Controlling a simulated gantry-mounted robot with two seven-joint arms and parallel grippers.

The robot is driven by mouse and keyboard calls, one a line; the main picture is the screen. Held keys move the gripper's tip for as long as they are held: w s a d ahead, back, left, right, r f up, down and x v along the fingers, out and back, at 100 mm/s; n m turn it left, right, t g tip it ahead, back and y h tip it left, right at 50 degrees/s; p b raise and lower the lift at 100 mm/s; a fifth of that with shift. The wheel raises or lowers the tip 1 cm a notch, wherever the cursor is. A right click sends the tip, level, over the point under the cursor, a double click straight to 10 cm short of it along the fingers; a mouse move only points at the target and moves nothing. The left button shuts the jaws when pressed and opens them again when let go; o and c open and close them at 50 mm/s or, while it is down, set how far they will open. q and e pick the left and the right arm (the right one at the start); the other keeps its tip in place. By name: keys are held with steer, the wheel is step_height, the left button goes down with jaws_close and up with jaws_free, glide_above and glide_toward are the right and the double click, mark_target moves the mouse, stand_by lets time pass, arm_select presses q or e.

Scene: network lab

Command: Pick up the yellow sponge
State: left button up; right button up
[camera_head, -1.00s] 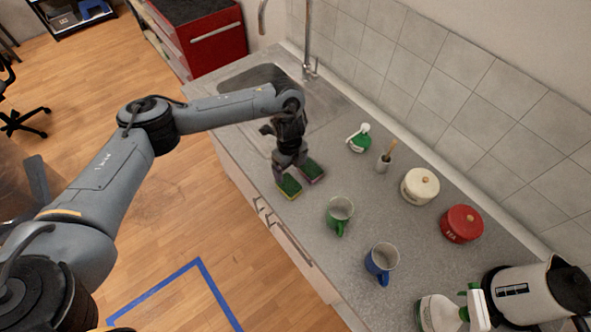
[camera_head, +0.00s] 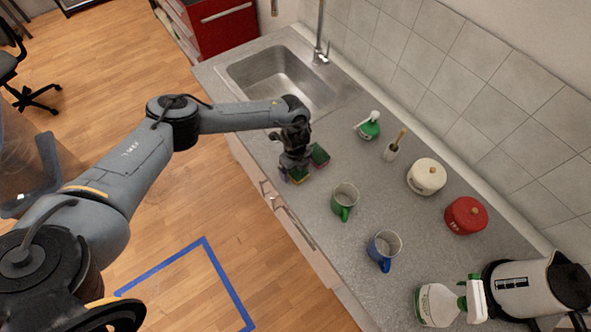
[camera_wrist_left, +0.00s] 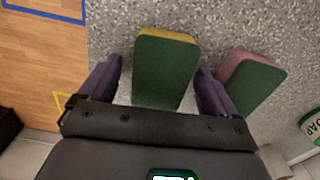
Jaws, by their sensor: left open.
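The yellow sponge has a green top and a yellow side; it lies on the grey counter near its front edge, partly hidden by my gripper in the head view (camera_head: 299,178). In the left wrist view the yellow sponge (camera_wrist_left: 165,70) sits between the two purple fingers, with a gap on each side. My left gripper (camera_head: 290,174) is open, just above and around the sponge; its fingertips show in the left wrist view (camera_wrist_left: 158,75). My right gripper is not in view.
A pink sponge with a green top (camera_head: 319,155) lies close on the right of the yellow one. A green mug (camera_head: 345,197), a blue mug (camera_head: 385,247) and a soap bottle (camera_head: 369,126) stand further right. The sink (camera_head: 285,78) is behind, to the left.

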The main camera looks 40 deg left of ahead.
arm_select(q)
steer(key=shift+f, duration=0.1)
steer(key=c, duration=1)
step_height(320, 180, up, 10)
steer(key=shift+r, duration=0.1)
stand_by(0.3)
steer(key=o, duration=0.3)
steer(key=shift+c, duration=1.3)
